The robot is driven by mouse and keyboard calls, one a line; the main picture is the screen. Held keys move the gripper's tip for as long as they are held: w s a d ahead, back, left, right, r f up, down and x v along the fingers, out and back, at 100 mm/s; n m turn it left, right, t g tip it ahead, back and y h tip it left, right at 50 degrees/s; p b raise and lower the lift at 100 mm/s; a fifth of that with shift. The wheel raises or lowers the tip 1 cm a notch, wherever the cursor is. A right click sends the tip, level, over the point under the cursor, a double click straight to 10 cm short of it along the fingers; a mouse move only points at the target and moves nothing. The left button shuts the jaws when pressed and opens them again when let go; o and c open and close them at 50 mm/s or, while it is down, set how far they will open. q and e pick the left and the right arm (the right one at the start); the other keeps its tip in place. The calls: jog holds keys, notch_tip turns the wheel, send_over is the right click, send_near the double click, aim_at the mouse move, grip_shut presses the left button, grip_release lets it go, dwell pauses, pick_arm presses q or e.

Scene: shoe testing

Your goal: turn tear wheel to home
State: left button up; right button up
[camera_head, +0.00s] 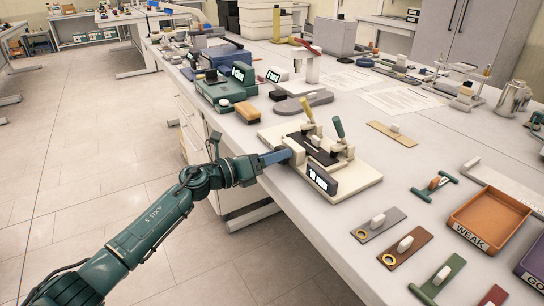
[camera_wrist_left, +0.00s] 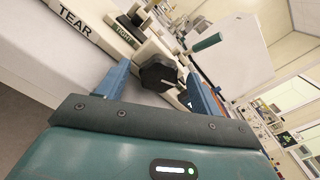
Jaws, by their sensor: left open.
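The tear tester (camera_head: 352,181) is a cream machine on the bench, with two upright levers and a dark display on its front. In the left wrist view its edge carries a TEAR label (camera_wrist_left: 76,29). The tear wheel (camera_wrist_left: 158,74) is a black faceted knob on the machine's side. My left gripper (camera_head: 286,155) is at the near-left side of the tester. In the left wrist view its open blue fingers (camera_wrist_left: 157,72) lie on either side of the wheel; I cannot tell whether they touch it. The gripper hides the wheel in the head view.
A green device (camera_head: 226,90) and a grey pad (camera_head: 303,103) stand behind the tester. Flat tabs with white knobs (camera_head: 378,225) lie to its right, near an orange tray marked WEAK (camera_head: 490,219). The bench's front edge runs under my left forearm. The floor at left is clear.

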pick_arm(q)
jog(key=b+v, duration=0.1)
jog(key=v, duration=1.2)
jog(key=shift+s+a, duration=0.1)
